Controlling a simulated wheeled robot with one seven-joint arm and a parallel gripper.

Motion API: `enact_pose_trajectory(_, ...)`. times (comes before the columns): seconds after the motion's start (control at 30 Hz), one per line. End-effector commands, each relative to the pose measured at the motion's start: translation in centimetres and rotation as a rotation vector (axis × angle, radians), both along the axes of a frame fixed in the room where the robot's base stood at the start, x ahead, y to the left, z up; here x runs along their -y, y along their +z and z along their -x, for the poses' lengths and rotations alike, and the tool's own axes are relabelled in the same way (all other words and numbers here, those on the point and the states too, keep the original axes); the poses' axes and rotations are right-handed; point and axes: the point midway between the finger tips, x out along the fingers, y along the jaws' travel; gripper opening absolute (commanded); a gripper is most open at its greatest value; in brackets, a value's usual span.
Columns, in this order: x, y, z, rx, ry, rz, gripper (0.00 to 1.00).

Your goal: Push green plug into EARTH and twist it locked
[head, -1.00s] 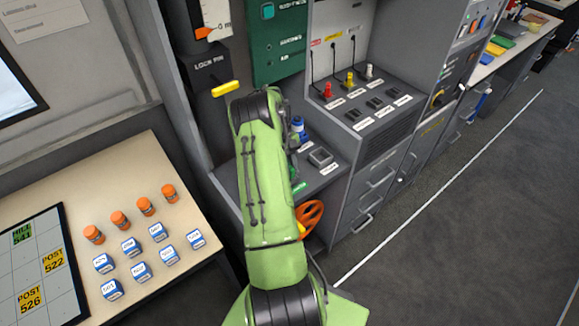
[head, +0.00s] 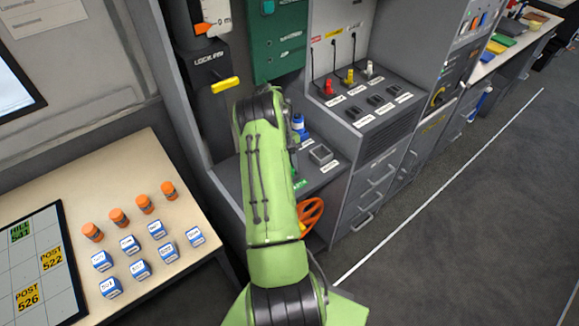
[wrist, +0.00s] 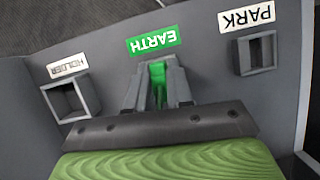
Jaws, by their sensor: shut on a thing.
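In the wrist view my gripper (wrist: 157,94) is shut on the green plug (wrist: 157,72), whose green body shows between the two grey fingers. The fingers sit right at the EARTH position, just below the green EARTH label (wrist: 153,42), which reads upside down. The EARTH socket opening is hidden by the fingers and plug, so I cannot tell how deep the plug sits or how it is turned. In the head view my green arm hides the gripper and plug. A bit of green label (head: 299,184) shows beside the arm.
In the wrist view the HOLDER socket (wrist: 70,99) is left of my fingers and the PARK socket (wrist: 257,52) is right. In the head view an orange handwheel (head: 311,214) stands close beside my arm. Red, yellow and white plugs (head: 349,76) stand on the panel at the right.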

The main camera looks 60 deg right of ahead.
Motion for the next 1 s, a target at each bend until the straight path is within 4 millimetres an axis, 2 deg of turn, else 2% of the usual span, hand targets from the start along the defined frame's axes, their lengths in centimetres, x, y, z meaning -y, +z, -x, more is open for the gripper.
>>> enact_pose_trajectory(0.1, 0.08, -0.3, 0.15, 0.004, -0.216, -0.002, 0.0)
enact_pose_trajectory(0.37, -0.04, -0.22, 0.06, 0.0, -0.274, -0.003, 0.0)
enact_pose_trajectory(0.57, -0.03, -0.28, 0.1, 0.001, -0.594, -0.004, 0.0)
enact_pose_trajectory(0.77, -0.07, -0.25, 0.0, -0.001, -0.615, -0.002, 0.0)
enact_pose_trajectory(0.9, -0.02, -0.27, 0.08, 0.001, -0.767, -0.004, 0.0)
enact_pose_trajectory(1.0, -0.05, -0.26, -0.03, 0.0, -0.79, -0.001, 0.0)
